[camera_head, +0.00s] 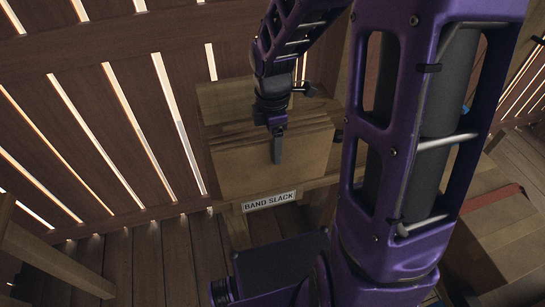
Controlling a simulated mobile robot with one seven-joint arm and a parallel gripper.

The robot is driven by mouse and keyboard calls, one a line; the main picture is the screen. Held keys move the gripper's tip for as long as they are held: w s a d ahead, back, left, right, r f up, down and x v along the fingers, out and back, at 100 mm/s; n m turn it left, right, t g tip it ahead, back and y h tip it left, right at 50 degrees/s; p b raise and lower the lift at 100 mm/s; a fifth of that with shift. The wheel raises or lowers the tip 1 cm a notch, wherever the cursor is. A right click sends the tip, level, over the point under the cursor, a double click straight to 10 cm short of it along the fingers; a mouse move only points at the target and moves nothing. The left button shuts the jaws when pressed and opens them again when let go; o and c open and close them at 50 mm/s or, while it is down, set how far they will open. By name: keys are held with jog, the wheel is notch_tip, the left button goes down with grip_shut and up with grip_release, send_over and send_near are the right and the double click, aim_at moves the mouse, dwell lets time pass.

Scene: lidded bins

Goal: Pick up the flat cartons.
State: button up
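The flat cartons (238,168) are a brown stack of thin cardboard sheets. They rest on a wooden stand with a white sign reading "BAND SLACK" (269,201) on its front edge. My gripper (277,158) hangs over the stack, pointing down, with one dark finger showing in front of the cartons. The other finger is hidden, so I cannot tell whether it is open or shut, or whether it touches the cartons.
A slatted wooden wall (110,120) with light through its gaps stands at the left and behind. A brown box (505,228) sits at the lower right. A wooden beam (55,262) crosses the lower left. My purple arm hides much of the right side.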

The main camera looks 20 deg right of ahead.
grip_shut()
